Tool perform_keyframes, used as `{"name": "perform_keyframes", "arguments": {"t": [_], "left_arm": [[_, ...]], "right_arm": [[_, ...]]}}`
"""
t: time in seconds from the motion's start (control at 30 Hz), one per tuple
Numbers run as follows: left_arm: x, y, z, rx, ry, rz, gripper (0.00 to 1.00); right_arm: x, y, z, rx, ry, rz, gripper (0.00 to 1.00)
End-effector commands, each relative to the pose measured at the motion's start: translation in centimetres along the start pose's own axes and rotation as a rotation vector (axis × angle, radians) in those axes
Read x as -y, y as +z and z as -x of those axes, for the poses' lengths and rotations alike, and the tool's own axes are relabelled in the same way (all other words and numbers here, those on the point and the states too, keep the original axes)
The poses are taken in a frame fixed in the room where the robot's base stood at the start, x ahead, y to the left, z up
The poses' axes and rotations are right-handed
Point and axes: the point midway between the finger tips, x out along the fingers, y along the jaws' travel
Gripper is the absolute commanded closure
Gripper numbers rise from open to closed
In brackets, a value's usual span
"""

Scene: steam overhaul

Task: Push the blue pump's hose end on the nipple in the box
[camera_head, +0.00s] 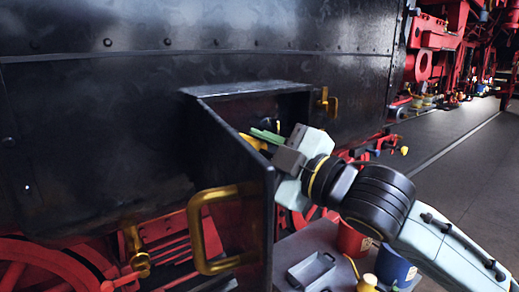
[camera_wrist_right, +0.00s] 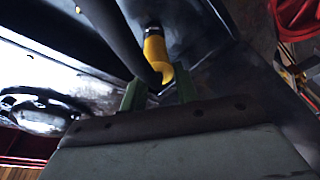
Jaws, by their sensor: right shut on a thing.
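The black box (camera_head: 240,92) on the dark wall stands open, its door (camera_head: 235,165) swung toward me. My right gripper (camera_head: 266,137) reaches into the opening from the right. In the right wrist view, its green fingers (camera_wrist_right: 160,92) are shut on the yellow elbow-shaped hose end (camera_wrist_right: 155,55). A blue vessel (camera_head: 394,270), perhaps the blue pump, stands lower right. My left gripper is out of view.
A brass handle (camera_head: 205,228) sticks out from the door near my right gripper. A red vessel (camera_head: 352,240) and a small grey tray (camera_head: 311,270) are beside the blue vessel. Red wheels and frame parts lie below the wall. Open floor (camera_head: 470,170) extends at the right.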

Motion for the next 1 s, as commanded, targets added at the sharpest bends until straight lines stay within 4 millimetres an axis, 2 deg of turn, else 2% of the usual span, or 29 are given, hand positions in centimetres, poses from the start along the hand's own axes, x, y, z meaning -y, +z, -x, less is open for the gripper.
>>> {"name": "perform_keyframes", "arguments": {"t": [0.03, 0.2, 0.57, 0.77, 1.0], "left_arm": [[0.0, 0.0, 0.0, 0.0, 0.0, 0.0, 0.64], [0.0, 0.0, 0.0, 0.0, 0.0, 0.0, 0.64], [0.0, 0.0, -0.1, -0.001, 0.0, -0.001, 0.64], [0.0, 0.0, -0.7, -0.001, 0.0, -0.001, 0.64], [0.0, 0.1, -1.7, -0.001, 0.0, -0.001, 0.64]], "right_arm": [[-0.1, -0.1, 0.0, -0.002, 0.002, 0.001, 0.67], [-0.1, -0.1, 0.0, -0.002, 0.001, 0.0, 0.45], [0.0, 0.1, 0.5, 0.0, 0.0, 0.0, 0.45], [0.1, 0.2, 3.7, 0.002, 0.0, 0.002, 0.45], [0.1, 0.2, 9.3, 0.004, 0.001, 0.003, 0.45]]}}
